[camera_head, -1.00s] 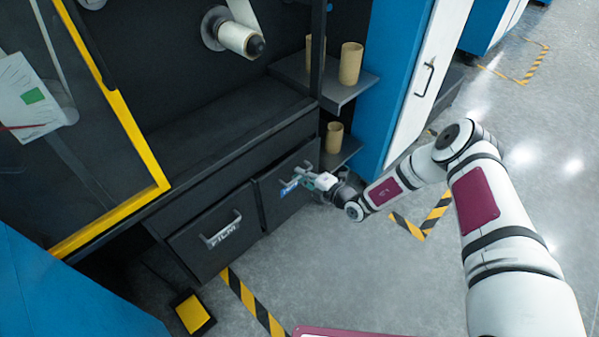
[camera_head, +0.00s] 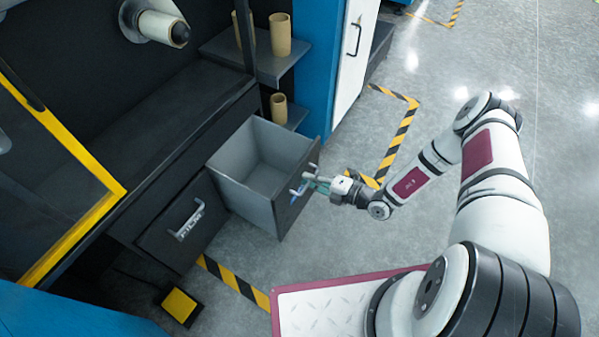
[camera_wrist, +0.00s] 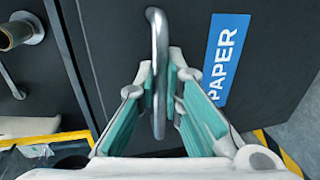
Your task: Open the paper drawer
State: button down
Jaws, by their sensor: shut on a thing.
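The paper drawer (camera_head: 245,181) is pulled well out of the dark cabinet, and its grey inside looks empty. Its dark front carries a blue "PAPER" label (camera_wrist: 226,58) and a metal bar handle (camera_wrist: 158,75). My gripper (camera_head: 312,184) is at the drawer front. In the wrist view my gripper (camera_wrist: 168,105) has its teal-lined fingers on both sides of the handle, shut on it. The label lies just to the right of the fingers.
The film drawer (camera_head: 184,222) beside it is shut. Cardboard cores (camera_head: 280,35) stand on shelves (camera_head: 262,62) behind the open drawer. A yellow pedal (camera_head: 180,305) lies on the floor at lower left. Grey floor (camera_head: 330,235) in front is clear.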

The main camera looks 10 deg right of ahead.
jog(key=shift+s+d, duration=0.15)
jog(key=shift+d, duration=0.1)
jog(key=c, duration=2)
grip_release()
jog(key=shift+o, duration=0.2)
jog(key=shift+d, duration=0.1)
jog(key=v, duration=1.1)
jog(key=shift+s+d, duration=0.3)
jog(key=shift+d, duration=0.05)
jog(key=shift+r, duration=0.1)
